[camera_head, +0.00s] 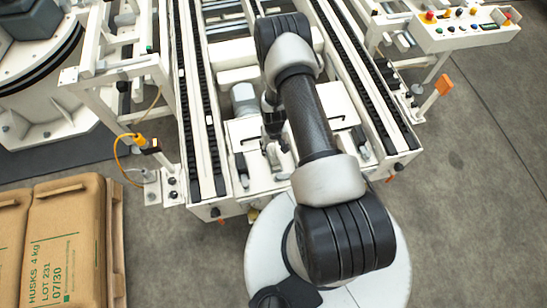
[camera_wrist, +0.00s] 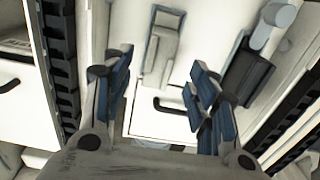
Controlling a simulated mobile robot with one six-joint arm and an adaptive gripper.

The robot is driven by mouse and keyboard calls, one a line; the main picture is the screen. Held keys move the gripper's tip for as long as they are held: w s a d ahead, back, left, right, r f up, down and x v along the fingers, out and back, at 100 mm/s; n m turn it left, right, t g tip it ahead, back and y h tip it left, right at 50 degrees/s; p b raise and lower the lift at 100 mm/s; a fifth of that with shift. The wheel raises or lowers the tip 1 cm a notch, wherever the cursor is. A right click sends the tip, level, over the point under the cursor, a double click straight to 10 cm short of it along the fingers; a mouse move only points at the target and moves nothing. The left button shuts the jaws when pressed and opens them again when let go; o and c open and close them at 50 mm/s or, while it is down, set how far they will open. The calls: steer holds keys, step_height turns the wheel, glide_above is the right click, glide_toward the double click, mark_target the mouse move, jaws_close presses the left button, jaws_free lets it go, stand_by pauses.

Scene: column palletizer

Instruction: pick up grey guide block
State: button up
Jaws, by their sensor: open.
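A grey block (camera_wrist: 162,48), which looks like the guide block, lies on a pale machine plate (camera_wrist: 198,30) in the upper middle of the wrist view. It is long and narrow, with a raised strip along it. My gripper (camera_wrist: 159,72) is open, with its blue-padded fingers spread wide left and right. The block lies ahead of the gap between them, and no finger is seen touching it. In the head view my gripper (camera_head: 272,152) points down between the conveyor rails. I cannot make out the block there.
Dark chain rails (camera_wrist: 58,60) run along both sides of the machine bed. A dark fitting with a grey cylinder (camera_wrist: 272,25) stands right of the block. A white panel with a black handle (camera_wrist: 172,108) lies below it. Sacks (camera_head: 66,240) are stacked at the lower left.

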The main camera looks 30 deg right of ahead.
mark_target(273, 153)
steer(key=shift+w+f+b, duration=0.15)
steer(key=shift+f+b, duration=1)
steer(key=shift+f, duration=1.6)
steer(key=shift+c, duration=0.3)
steer(key=shift+r, duration=0.1)
steer(key=c, duration=1.1)
steer(key=shift+r, duration=0.1)
